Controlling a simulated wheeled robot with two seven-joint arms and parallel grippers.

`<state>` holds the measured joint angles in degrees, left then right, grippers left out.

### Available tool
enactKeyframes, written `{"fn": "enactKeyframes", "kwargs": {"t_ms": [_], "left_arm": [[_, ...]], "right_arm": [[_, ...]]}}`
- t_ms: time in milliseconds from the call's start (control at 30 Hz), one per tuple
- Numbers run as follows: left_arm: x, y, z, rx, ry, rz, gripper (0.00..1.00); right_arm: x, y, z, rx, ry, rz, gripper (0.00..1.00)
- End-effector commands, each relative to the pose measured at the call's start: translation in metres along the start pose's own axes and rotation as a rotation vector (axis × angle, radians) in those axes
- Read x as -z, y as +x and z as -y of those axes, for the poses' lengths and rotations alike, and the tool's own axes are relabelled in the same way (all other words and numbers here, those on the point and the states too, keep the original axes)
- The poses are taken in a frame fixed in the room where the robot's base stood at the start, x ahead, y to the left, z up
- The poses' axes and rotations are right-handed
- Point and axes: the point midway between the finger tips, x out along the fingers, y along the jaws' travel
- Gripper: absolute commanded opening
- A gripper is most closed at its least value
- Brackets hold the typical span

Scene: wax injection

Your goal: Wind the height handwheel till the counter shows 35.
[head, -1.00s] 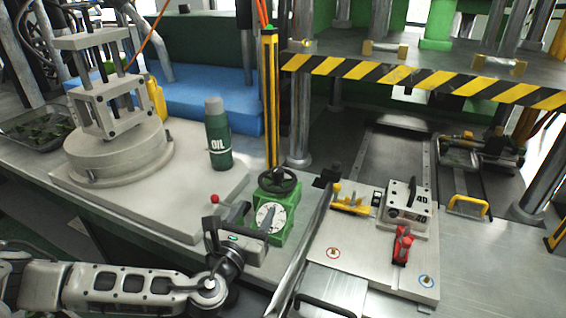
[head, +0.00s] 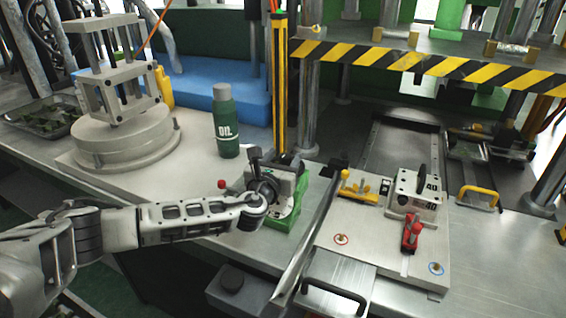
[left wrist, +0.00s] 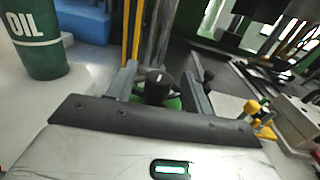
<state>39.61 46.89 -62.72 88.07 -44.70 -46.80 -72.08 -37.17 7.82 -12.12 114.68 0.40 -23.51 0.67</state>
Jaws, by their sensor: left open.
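The green handwheel unit (head: 284,217) stands on the bench, mostly covered by my left gripper. In the left wrist view, the black handwheel's knob (left wrist: 158,88) stands upright between the two fingers, with part of the wheel and green housing below. My left gripper (head: 274,163) is open over the wheel, its fingers on either side of the knob; I cannot tell whether they touch it. The unit's front dial is hidden behind my gripper, and no counter number can be read. My right gripper is not in view.
A green oil bottle (head: 226,122) stands left behind the unit. A yellow post (head: 280,85) rises close behind it. To the right are a slanted metal bar (head: 309,238), a plate with a yellow clamp (head: 358,190), a red clamp (head: 411,232) and a block marked 40 (head: 420,190).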

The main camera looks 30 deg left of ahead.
Motion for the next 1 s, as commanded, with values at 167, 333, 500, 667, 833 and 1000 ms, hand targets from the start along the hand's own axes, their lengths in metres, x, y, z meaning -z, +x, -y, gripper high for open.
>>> {"fn": "enactKeyframes", "kwargs": {"t_ms": [167, 333, 500, 667, 833, 1000], "left_arm": [[-0.0004, 0.0006, 0.0003, 0.001, 0.0, 0.0, 0.51], [-0.0003, 0.0004, 0.0003, 0.001, -0.001, 0.0, 0.23], [-0.0004, 0.0003, 0.0004, -0.001, -0.001, 0.0, 0.06], [-0.0034, 0.001, 0.0036, -0.076, -0.005, 0.001, 0.06], [-0.0008, 0.0005, 0.0026, -0.133, -0.001, -0.001, 0.06], [-0.0004, 0.0006, 0.0023, -0.132, 0.0, 0.0, 0.06]], "right_arm": [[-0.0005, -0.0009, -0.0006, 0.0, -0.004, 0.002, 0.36], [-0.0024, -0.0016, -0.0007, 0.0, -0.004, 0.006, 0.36], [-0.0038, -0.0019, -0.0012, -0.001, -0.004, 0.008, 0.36], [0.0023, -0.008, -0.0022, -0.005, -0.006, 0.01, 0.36], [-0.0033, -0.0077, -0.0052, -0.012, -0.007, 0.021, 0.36], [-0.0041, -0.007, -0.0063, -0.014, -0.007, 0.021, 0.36]]}}
